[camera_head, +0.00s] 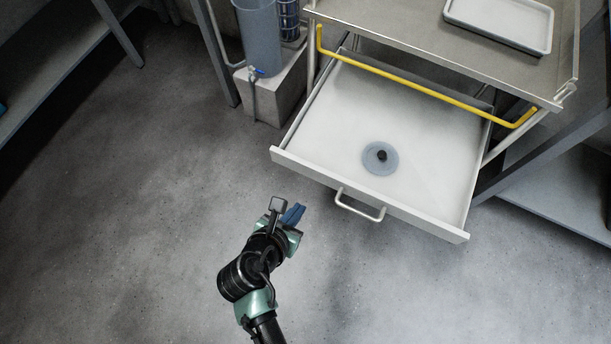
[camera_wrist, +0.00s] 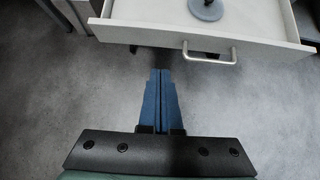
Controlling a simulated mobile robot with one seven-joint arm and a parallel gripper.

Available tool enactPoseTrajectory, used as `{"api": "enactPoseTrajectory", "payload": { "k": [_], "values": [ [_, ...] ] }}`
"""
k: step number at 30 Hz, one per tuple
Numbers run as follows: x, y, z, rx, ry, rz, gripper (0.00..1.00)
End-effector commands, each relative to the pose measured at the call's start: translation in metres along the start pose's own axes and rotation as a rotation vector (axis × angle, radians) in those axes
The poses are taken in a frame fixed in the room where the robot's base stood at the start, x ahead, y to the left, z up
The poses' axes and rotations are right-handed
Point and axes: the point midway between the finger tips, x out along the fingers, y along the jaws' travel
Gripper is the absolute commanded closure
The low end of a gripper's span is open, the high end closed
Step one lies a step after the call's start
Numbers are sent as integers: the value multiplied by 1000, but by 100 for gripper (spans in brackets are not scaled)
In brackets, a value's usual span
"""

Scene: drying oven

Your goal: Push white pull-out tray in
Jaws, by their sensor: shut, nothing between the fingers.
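The white pull-out tray (camera_head: 330,128) is pulled well out from under the metal worktop in the head view. Its front panel (camera_head: 400,209) carries a curved metal handle (camera_head: 361,205). The tray front and its handle (camera_wrist: 209,55) also show at the top of the wrist view. A round grey-blue disc with a dark knob (camera_head: 380,158) lies in the tray. My gripper (camera_head: 294,214) is shut and empty, with its blue fingers (camera_wrist: 160,100) together. It is in front of the tray, left of the handle, and apart from both.
A yellow bar (camera_head: 430,88) runs along the worktop (camera_head: 400,28) edge above the tray. A shallow white tray (camera_head: 500,22) sits on the worktop. A grey-blue container with a tap (camera_head: 258,40) stands on a concrete block (camera_head: 280,90) at left. The floor in front is clear.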

Motion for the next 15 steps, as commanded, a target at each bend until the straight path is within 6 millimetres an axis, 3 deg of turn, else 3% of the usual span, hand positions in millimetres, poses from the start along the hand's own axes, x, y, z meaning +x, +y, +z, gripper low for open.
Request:
{"api": "enactPoseTrajectory", "payload": {
  "k": [5,15],
  "values": [
    [26,0,-2,3,0,-2,100],
    [99,1,-2,7,-1,0,100]
  ]
}}
